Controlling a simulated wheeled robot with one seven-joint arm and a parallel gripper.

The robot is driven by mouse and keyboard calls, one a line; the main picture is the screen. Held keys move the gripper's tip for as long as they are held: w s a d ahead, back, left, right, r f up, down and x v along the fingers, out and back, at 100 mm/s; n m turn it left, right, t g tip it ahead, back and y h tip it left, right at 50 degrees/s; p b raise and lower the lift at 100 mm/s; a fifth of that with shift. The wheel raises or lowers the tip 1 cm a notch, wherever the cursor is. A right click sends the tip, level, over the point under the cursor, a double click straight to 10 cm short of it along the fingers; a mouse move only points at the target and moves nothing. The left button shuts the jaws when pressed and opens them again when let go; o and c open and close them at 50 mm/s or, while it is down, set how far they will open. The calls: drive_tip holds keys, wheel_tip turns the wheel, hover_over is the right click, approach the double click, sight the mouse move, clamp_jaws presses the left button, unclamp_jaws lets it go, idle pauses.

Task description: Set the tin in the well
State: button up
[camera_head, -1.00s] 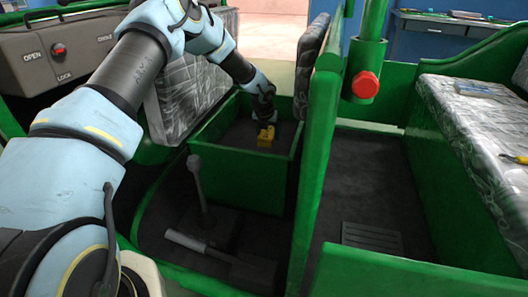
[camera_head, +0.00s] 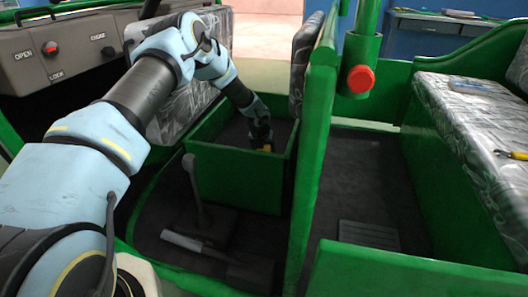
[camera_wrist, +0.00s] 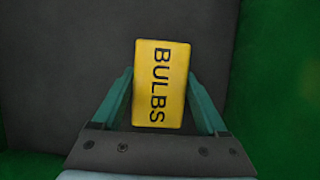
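The tin is a yellow block lettered BULBS (camera_wrist: 161,84), seen from above in the wrist view. It also shows small in the head view (camera_head: 266,148), partly hidden behind the near wall of the well. My gripper (camera_wrist: 160,72) has one teal finger along each side of the tin, tips against it. In the head view my gripper (camera_head: 263,145) points down inside the well. The well is a green open-topped box with a dark floor (camera_head: 240,180). Whether the tin touches the floor I cannot tell.
A green partition (camera_head: 316,150) stands just right of the well. Grey patterned seats flank it at the back. A lever (camera_head: 194,185) rises from the floor in front of it. A red knob (camera_head: 361,78) hangs on a green post at the right.

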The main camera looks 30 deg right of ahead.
drive_tip(key=o, duration=0.3)
drive_tip(key=p+v, duration=0.1)
drive_tip(key=v, duration=1.1)
drive_tip(key=shift+r, duration=0.15)
